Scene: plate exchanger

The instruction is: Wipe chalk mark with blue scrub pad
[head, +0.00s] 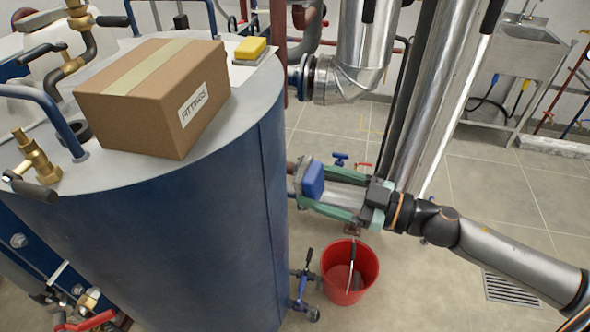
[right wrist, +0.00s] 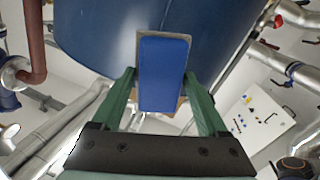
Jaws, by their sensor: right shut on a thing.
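My right gripper (head: 308,186), with green fingers, is shut on the blue scrub pad (head: 313,180). It holds the pad in the air, just right of the blue tank's side. In the right wrist view the blue pad (right wrist: 163,74) sits between the two fingers, with its grey rim facing the tank (right wrist: 95,35). I cannot tell whether the pad touches the tank. A yellow scrub pad (head: 250,48) with a grey underside lies on a white sheet on the tank top. I cannot make out a chalk mark. My left gripper is not in view.
A cardboard box (head: 150,110) stands on the tank top (head: 215,150), near brass valves (head: 38,160). A red bucket (head: 350,272) stands on the floor below my right gripper. Shiny vertical pipes (head: 450,90) rise behind it. The tiled floor at right is mostly clear.

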